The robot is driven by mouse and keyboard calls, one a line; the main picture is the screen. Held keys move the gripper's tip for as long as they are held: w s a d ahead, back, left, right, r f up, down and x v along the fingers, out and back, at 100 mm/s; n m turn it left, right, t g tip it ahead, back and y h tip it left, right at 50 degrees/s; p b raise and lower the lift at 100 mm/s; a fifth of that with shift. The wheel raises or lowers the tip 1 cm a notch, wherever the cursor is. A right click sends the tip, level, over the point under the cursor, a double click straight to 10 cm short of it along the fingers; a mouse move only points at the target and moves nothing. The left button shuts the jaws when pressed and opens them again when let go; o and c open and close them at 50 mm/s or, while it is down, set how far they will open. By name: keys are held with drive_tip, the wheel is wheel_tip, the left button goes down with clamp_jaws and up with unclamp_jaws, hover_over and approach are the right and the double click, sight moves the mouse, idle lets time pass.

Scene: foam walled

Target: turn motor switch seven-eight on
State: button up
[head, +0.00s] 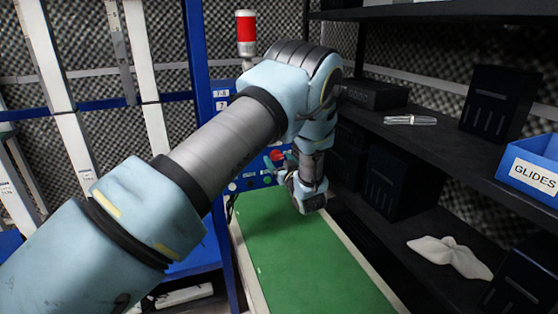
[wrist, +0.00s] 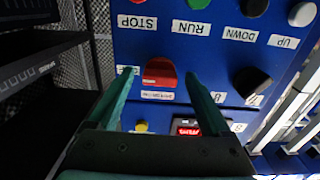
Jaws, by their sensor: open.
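A blue control panel (wrist: 215,55) fills much of the wrist view, where it appears upside down. A red rotary switch (wrist: 160,74) on it has small labels beside it, too blurred to read surely, so I cannot tell if it is motor switch seven-eight. My gripper (wrist: 160,80) is open, with one green finger on each side of the red switch in the picture. I cannot tell whether the fingers touch it. In the head view my gripper (head: 281,162) is at the panel (head: 248,180), largely hidden behind my arm. A 7-8 sign (head: 222,94) is on the blue post.
A black knob (wrist: 251,83) is right of the red switch. STOP, RUN, DOWN and UP buttons line the picture's top; a lit red display (wrist: 188,130) is below. A green conveyor (head: 300,255) runs from the panel. Dark shelves (head: 440,150) stand close at right.

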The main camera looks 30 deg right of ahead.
clamp_jaws()
idle(0.5)
